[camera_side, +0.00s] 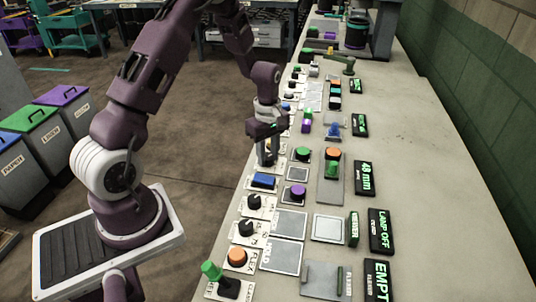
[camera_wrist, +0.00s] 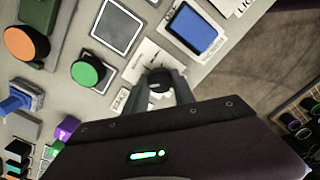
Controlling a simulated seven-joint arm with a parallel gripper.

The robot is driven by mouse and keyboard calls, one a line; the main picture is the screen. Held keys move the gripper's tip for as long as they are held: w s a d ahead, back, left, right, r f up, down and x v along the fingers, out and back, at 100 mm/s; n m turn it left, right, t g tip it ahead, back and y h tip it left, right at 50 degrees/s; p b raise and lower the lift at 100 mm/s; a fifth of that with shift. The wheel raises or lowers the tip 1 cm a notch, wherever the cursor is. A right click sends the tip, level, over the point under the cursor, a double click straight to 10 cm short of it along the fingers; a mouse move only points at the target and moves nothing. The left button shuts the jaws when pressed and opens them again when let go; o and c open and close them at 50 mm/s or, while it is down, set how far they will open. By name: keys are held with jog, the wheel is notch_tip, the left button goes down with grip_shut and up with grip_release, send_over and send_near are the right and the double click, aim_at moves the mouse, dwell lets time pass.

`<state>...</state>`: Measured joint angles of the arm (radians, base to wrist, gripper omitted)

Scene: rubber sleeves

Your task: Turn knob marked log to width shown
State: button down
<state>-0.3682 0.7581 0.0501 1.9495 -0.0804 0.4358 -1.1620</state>
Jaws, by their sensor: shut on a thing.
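My gripper (camera_side: 268,158) points down at the near edge of the bench in the side view. In the wrist view its two grey fingers (camera_wrist: 160,86) are shut on a small black knob (camera_wrist: 158,78) on a pale plate (camera_wrist: 146,62). I cannot read the marking on this plate, so I cannot tell whether it says log. A black display (camera_side: 366,177) farther right reads "48 mm" in green.
A green button (camera_side: 303,153) and a blue block (camera_side: 263,181) are close to the gripper; the wrist view shows the green button (camera_wrist: 88,72) and blue block (camera_wrist: 192,30) too. Other black knobs (camera_side: 253,201) line the near edge.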

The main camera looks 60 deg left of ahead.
jog(key=m, duration=0.5)
jog(key=shift+m, duration=0.3)
jog(key=m, duration=1)
jog(key=shift+m, duration=0.4)
jog(key=m, duration=0.5)
jog(key=shift+a+m, duration=0.1)
jog(key=shift+m, duration=0.2)
jog(key=c, duration=1)
grip_release()
jog(key=shift+c, duration=0.2)
jog(key=shift+r, duration=0.1)
